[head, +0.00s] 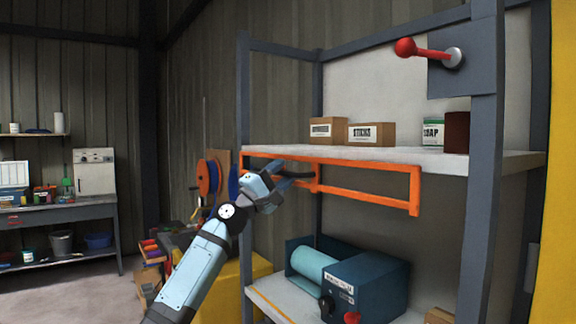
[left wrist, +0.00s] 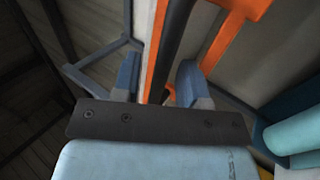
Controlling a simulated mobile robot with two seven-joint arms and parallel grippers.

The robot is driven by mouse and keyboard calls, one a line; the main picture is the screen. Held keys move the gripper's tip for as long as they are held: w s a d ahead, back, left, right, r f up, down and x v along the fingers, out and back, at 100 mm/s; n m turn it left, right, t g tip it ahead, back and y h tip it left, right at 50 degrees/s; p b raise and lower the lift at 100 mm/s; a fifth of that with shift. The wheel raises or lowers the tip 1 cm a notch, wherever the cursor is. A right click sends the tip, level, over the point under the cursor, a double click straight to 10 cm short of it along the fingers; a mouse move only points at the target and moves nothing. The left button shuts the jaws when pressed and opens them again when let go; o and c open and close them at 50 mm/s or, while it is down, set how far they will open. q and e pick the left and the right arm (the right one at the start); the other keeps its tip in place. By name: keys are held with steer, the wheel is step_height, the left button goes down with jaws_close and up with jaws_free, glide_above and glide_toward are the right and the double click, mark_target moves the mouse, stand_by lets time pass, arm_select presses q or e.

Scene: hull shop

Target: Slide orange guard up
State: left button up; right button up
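The orange guard (head: 414,190) is a long rectangular frame across the front of the shelf rack, just below the upper white shelf. A dark handle bar (head: 297,174) sits on its left part; it also shows in the left wrist view (left wrist: 174,45). My left gripper (head: 294,180) is at this handle. In the left wrist view its two blue fingers (left wrist: 158,76) are spread, with the dark bar and an orange strip of the guard between them. Gaps show beside the fingers, so it looks open around the handle. My right gripper is not in view.
The upper shelf (head: 400,155) holds cardboard boxes (head: 372,134), a soap container (head: 433,132) and a dark red can (head: 457,132). A red-knobbed lever (head: 406,48) sticks out above. A blue machine (head: 366,283) stands on the lower shelf. Grey posts (head: 483,180) frame the rack.

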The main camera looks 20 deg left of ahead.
arm_select(q)
steer(key=shift+x, duration=1.2)
jaws_close()
step_height(320, 180, up, 10)
steer(key=p, duration=0.6)
steer(key=shift+a+f, duration=0.15)
